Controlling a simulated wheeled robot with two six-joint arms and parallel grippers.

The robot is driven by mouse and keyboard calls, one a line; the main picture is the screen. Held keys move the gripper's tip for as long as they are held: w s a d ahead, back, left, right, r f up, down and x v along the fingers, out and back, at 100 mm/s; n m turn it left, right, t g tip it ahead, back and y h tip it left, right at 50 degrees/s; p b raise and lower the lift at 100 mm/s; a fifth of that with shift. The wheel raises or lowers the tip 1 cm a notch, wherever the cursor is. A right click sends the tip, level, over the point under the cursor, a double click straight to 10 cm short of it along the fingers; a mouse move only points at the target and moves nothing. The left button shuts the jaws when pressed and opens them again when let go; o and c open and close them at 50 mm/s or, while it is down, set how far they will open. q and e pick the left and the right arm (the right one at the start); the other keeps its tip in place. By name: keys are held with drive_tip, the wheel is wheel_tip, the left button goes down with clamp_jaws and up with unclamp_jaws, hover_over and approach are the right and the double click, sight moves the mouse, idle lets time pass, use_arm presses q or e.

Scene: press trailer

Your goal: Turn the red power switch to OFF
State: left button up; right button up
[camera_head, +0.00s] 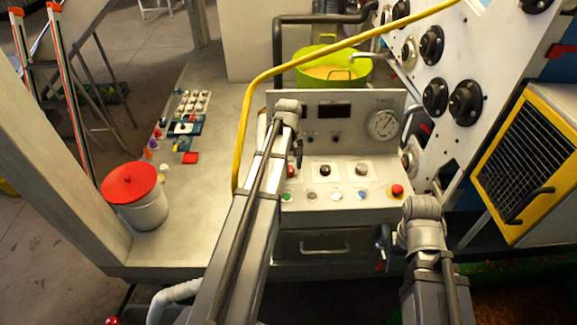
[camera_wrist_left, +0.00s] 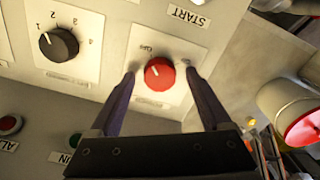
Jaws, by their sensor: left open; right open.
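The red power switch (camera_wrist_left: 160,73) is a round red knob with a pale pointer mark, set on a white plate of the control panel. In the head view the knob (camera_head: 291,171) is partly hidden by my left wrist. My right gripper (camera_head: 383,246) is open and empty, low in front of the panel's right side.
A black numbered dial (camera_wrist_left: 59,44) and a START label (camera_wrist_left: 187,16) are near the switch. A red mushroom button (camera_head: 397,190) is at the panel's right. A gauge (camera_head: 383,124) stands behind. A yellow pipe (camera_head: 243,120) runs along the left; a red-lidded bucket (camera_head: 146,212) stands farther left.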

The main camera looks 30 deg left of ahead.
sight(289, 169)
use_arm(q)
drive_tip(key=shift+r+p, duration=3.9)
drive_tip(key=shift+r, duration=0.05)
drive_tip(key=shift+f, duration=0.1)
drive_tip(key=s+d+m, duration=0.6)
drive_tip(key=d, duration=0.4)
drive_tip(key=s+d+m, duration=0.5)
drive_tip(key=s+d, duration=0.1)
drive_tip(key=d, duration=0.3)
drive_tip(key=s+d+f+m+b, duration=0.2)
drive_tip(key=d+f+b, duration=0.3)
drive_tip(key=f+b, duration=0.2)
drive_tip(key=s+d+f+m+y+b, duration=0.1)
drive_tip(key=s+d+f+b, duration=0.2)
drive_tip(key=d+f+b, duration=0.3)
wheel_tip(289, 169, down, 2)
drive_tip(key=b, duration=0.2)
drive_tip(key=shift+f+m+b, duration=0.15)
drive_tip(key=shift+m+b, duration=0.15)
drive_tip(key=shift+m, duration=0.1)
